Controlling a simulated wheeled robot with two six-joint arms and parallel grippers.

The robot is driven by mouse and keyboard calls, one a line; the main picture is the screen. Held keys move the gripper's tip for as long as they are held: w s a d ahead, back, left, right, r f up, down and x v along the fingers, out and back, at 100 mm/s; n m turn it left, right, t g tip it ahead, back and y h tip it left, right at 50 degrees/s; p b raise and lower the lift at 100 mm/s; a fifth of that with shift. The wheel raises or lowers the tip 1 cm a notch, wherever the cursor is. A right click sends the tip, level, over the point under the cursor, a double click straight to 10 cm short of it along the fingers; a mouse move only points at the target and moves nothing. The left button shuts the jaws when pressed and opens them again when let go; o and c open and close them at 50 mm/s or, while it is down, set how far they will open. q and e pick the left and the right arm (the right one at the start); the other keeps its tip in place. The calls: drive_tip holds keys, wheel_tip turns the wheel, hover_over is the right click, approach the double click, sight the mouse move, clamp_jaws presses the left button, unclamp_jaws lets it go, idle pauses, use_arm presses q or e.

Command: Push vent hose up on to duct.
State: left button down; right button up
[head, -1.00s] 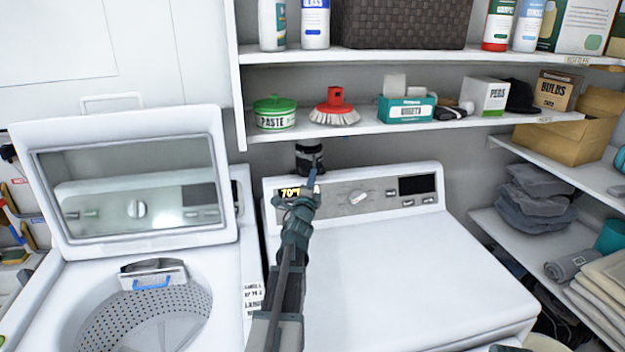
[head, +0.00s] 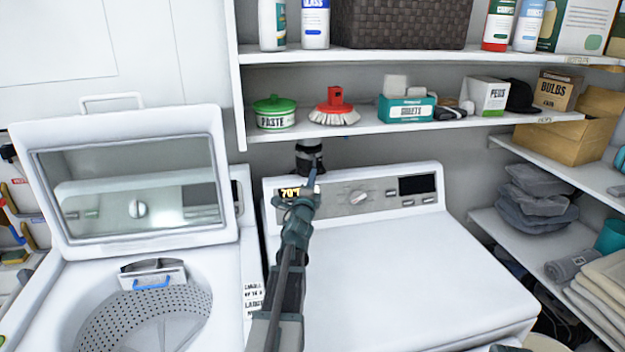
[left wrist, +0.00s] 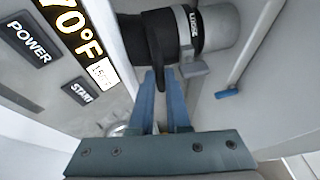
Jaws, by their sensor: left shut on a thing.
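The black vent hose end (left wrist: 142,38) shows in the left wrist view, with a black tab hanging from it. A grey duct (left wrist: 222,22) lies in line with it, with a pale lettered band (left wrist: 189,30) where they meet. I cannot tell how far the hose overlaps the duct. In the head view, the dark hose (head: 308,163) stands upright behind the dryer panel, below the shelf. My left gripper (head: 314,172) is there in front of it. The left wrist view shows its blue fingers (left wrist: 163,82) shut on the hose's tab. My right gripper is not in view.
The dryer (head: 400,265) with its control panel (head: 361,195) is close under my left arm. The open washer (head: 125,255) stands left. A shelf (head: 400,127) with a paste tub (head: 274,114) and red brush (head: 334,108) hangs just above the hose.

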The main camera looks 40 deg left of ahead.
use_arm(q)
wheel_tip(320, 180, up, 3)
drive_tip(key=p, duration=0.3)
drive_tip(key=shift+r, duration=0.2)
drive_tip(key=c, duration=1.2)
unclamp_jaws()
drive_tip(key=shift+o, duration=0.2)
drive_tip(key=shift+s, duration=0.1)
